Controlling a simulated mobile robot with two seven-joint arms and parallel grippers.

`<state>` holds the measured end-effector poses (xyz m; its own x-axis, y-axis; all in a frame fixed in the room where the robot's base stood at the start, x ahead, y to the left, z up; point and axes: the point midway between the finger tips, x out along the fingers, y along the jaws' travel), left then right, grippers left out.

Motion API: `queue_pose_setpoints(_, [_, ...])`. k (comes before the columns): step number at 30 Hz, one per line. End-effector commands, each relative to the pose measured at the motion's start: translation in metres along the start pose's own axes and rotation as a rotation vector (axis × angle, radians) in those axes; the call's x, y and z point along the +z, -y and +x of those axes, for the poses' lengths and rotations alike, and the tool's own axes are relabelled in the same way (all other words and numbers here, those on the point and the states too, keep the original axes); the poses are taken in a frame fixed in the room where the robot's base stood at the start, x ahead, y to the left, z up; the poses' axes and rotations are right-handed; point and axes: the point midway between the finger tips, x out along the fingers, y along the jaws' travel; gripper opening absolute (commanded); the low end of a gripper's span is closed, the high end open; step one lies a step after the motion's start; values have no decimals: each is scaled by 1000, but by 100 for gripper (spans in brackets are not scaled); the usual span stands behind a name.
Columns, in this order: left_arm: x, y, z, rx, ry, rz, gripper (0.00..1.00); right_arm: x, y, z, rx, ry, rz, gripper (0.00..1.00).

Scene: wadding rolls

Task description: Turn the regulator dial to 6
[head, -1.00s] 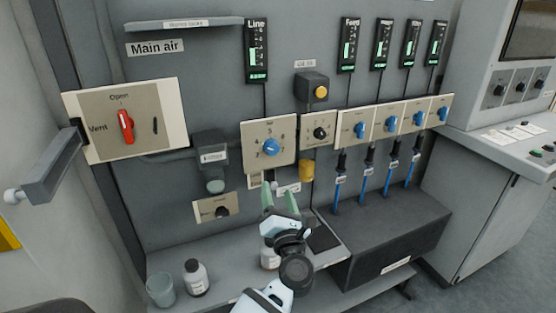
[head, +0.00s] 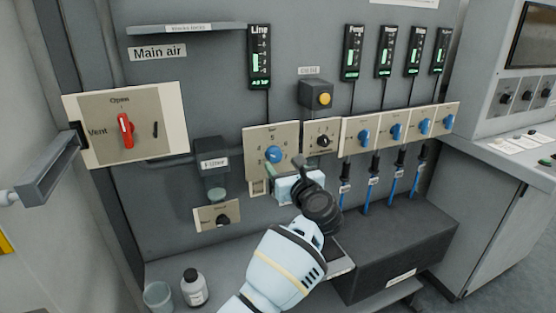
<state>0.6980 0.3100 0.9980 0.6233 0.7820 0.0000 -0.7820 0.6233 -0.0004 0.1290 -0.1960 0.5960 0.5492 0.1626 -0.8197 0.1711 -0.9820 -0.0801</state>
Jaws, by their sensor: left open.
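The regulator dial (head: 273,155) is a blue knob on a beige plate (head: 255,136) with numbers around it, below the Line gauge. My left gripper (head: 287,170) is open, just below and right of the dial, with its fingertips pointing up at the plate. One fingertip overlaps the knob's lower edge in the picture; I cannot tell whether it touches. My gripper hides the lower right of the plate, and the knob's exact setting is too small to read. My right gripper is not in view.
A black knob plate (head: 321,140) sits close on the right, under a yellow button (head: 325,99). Several blue valve knobs continue rightward. A red valve handle (head: 125,130) is at left. A bottle (head: 193,288) and a cup (head: 158,296) stand on the shelf below.

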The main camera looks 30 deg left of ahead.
Motion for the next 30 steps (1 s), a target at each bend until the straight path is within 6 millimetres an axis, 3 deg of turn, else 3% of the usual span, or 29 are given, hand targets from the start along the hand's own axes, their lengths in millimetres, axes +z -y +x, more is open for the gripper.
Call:
queue_pose_setpoints(3, [2, -1, 19, 3, 2, 1, 58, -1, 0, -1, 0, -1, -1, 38])
queue_pose_setpoints(9, [1, 0, 37, 0, 2, 1, 58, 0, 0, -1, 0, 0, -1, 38])
queue_pose_setpoints(20, [0, 0, 41, 0, 0, 0, 57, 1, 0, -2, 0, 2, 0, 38])
queue_pose_setpoints(30, [0, 0, 40, 0, 0, 0, 14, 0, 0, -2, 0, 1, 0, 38])
